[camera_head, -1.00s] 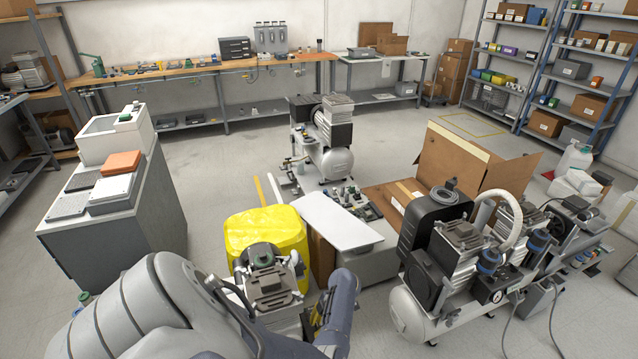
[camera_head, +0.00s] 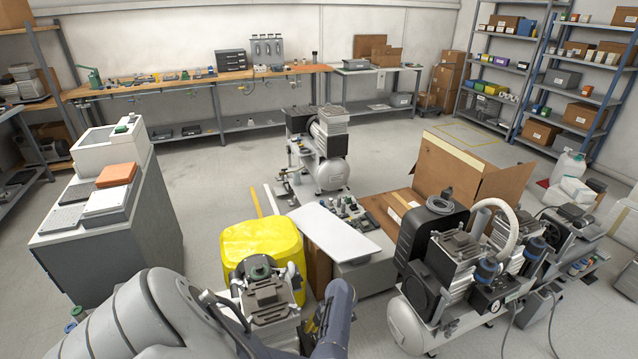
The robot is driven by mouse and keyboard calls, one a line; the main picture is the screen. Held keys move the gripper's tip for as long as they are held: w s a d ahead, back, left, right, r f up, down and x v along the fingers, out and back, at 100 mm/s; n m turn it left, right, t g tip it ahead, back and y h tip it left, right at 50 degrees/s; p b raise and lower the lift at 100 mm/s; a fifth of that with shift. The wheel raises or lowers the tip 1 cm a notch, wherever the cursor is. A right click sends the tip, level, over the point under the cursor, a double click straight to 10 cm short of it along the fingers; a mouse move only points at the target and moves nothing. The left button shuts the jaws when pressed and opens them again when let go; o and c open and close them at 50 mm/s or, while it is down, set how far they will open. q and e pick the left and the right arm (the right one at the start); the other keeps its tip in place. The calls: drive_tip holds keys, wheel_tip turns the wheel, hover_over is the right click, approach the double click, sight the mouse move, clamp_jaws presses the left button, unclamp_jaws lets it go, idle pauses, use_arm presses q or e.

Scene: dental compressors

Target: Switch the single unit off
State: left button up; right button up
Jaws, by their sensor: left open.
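Several compressors stand on the floor. One with a single dark and grey motor head on a light tank (camera_head: 333,174) stands in the middle, beyond the white panel. A larger one with more than one head (camera_head: 455,262) stands at the front right. Another grey head (camera_head: 268,290) shows at the front, beside the yellow cover (camera_head: 262,243). I cannot tell any switch's position. My left arm comes in at the bottom left. My left gripper (camera_head: 314,322) is mostly hidden at the bottom centre, close to the front grey head; contact cannot be told. My right gripper does not show.
A grey cabinet (camera_head: 120,235) stands at the left. A white panel (camera_head: 335,232) and an open cardboard box (camera_head: 470,172) crowd the middle. Cables hang at the front right. Clear floor lies between the cabinet and the middle compressor, and before the back workbench (camera_head: 180,84).

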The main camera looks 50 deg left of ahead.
use_arm(q)
drive_tip(key=v, duration=1.1)
drive_tip(key=shift+r, duration=0.3)
drive_tip(key=shift+d, duration=0.1)
